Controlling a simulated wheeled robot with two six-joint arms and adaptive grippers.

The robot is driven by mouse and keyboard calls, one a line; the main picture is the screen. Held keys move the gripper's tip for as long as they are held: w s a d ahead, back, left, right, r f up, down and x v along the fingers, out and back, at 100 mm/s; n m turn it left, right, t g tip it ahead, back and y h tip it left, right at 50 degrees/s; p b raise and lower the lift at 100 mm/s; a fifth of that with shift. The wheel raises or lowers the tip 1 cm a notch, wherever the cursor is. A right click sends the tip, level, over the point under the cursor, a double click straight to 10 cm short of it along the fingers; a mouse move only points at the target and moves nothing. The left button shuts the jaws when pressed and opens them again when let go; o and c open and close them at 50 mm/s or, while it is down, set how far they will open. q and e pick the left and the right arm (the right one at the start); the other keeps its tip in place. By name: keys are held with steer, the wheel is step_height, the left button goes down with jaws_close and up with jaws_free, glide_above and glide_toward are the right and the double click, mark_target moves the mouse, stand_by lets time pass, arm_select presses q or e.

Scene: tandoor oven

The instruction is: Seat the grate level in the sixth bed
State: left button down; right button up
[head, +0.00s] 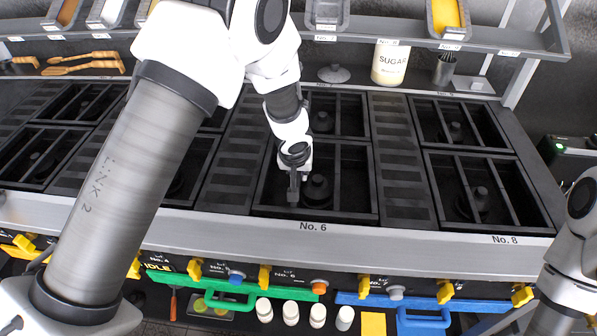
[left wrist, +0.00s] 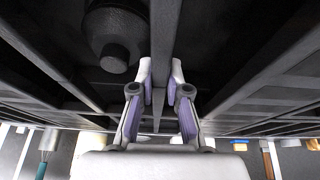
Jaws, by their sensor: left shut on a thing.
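The dark grate (head: 338,185) lies in the sixth bed (head: 376,185), above the front label No. 6. Its long bars run front to back across the opening. My left gripper (head: 293,192) reaches down from above at the left part of this bed. In the left wrist view my left gripper (left wrist: 160,85) is shut on one long bar of the grate (left wrist: 165,40), a finger on each side. A round dark burner (head: 317,187) shows below, right of the gripper. I cannot tell whether the grate sits fully level. My right gripper is not in view.
Bed No. 8 (head: 427,185) at right has a similar barred grate. A slatted strip (head: 403,160) separates the beds. A shelf with bins (head: 445,18), a sugar jar (head: 390,65) and a dark lid (head: 334,74) are behind. Yellow knobs (head: 265,277) line the front.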

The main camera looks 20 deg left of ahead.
arm_select(q)
steer(key=shift+w+f+b, duration=0.1)
steer(key=shift+f+b, duration=0.3)
steer(key=shift+b, duration=0.05)
steer(key=c, duration=1.2)
jaws_free()
steer(key=shift+r, duration=0.1)
steer(key=shift+o, duration=0.6)
steer(key=shift+s, duration=0.2)
steer(key=p+v, duration=0.5)
steer(key=v, duration=0.2)
steer(key=shift+w+r, duration=0.1)
steer(key=shift+s+r, duration=0.25)
steer(key=shift+r, duration=0.1)
steer(key=shift+w+f, duration=0.1)
